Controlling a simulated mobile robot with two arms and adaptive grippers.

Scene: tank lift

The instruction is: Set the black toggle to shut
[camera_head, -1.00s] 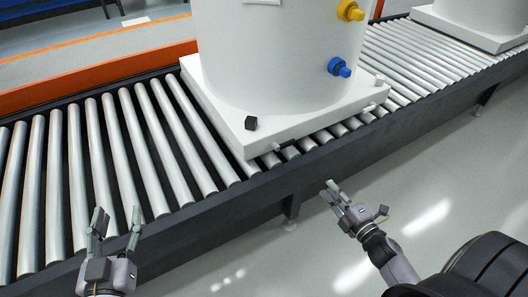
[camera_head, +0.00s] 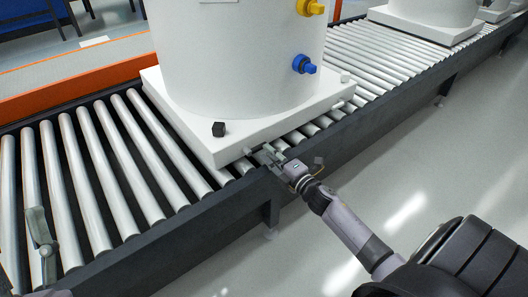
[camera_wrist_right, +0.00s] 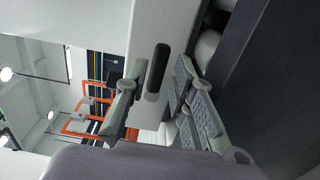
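The white tank (camera_head: 235,50) stands on a square white base (camera_head: 235,150) on the roller conveyor. In the right wrist view, a black rounded bar, which looks like the black toggle (camera_wrist_right: 158,68), lies on the white face of the base with a pale grey end below it. My right gripper (camera_head: 268,156) is at the near side of the base. In the wrist view its fingers are apart on either side of the toggle's lower end; I see no grip on it. In the head view the gripper hides the toggle. My left gripper (camera_head: 42,240) is partly cut off at lower left.
Blue (camera_head: 304,64) and yellow (camera_head: 310,7) fittings stick out of the tank. The dark conveyor rail (camera_head: 310,145) runs beneath my right gripper. The floor at right is clear.

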